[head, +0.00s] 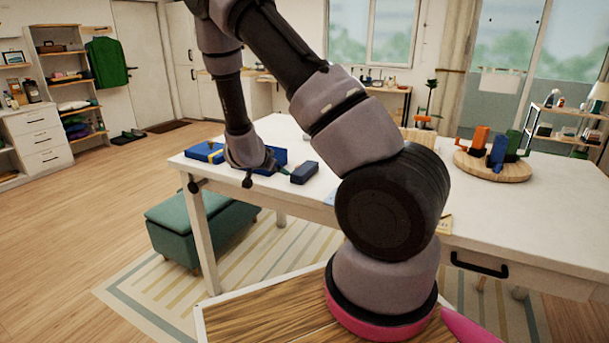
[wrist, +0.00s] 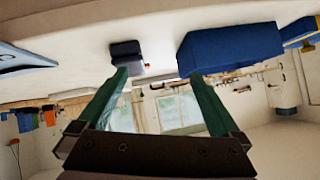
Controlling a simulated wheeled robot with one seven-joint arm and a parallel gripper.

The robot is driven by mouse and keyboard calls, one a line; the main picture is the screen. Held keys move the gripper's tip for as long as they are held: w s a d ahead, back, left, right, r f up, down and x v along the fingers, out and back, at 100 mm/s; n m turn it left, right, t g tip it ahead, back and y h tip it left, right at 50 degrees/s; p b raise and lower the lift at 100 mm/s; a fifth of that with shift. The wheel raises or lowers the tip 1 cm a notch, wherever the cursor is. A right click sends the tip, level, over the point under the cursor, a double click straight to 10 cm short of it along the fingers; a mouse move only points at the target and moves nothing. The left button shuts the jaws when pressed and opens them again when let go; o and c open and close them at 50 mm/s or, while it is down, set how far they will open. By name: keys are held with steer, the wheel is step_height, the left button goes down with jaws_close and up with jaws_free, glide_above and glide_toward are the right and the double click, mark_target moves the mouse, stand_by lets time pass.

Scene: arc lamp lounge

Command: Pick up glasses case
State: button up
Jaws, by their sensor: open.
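A small dark slate-blue case (head: 305,173), which looks like the glasses case, lies on the white table near its front edge. The wrist view, which is upside down, shows it (wrist: 126,54) just beyond the left fingertip. My gripper (wrist: 160,78) is open, with nothing between its green fingers. In the head view my gripper (head: 262,174) is low over the table's front edge, left of the case. It partly hides a larger blue box (head: 281,155), which shows beyond the right finger in the wrist view (wrist: 230,48). I cannot tell whether the fingers touch anything.
The white table (head: 400,165) also holds a blue item with a yellow band (head: 204,152) at left and a round wooden board (head: 490,167) with coloured things at right. A light-blue item (wrist: 22,57) lies near the case. A green ottoman (head: 190,225) stands by the table's left end.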

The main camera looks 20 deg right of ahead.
mark_target(297, 179)
steer(key=d+f+h, duration=0.1)
steer(key=f, duration=0.1)
steer(key=s+d+f+t+h, duration=0.1)
steer(key=d+f+h, duration=0.1)
steer(key=s+d+f+n+h, duration=0.1)
steer(key=f, duration=0.1)
steer(key=shift+s+d+h, duration=0.15)
steer(key=shift+h, duration=0.25)
steer(key=shift+s+d+t, duration=0.15)
steer(key=shift+t, duration=0.15)
steer(key=shift+d+f+n+h, duration=0.1)
steer(key=shift+d+n+h, duration=0.2)
steer(key=x, duration=0.8)
steer(key=w+x, duration=0.1)
steer(key=x, duration=0.1)
steer(key=shift+a+r, duration=0.1)
steer(key=shift+r, duration=0.1)
steer(key=c, duration=1.5)
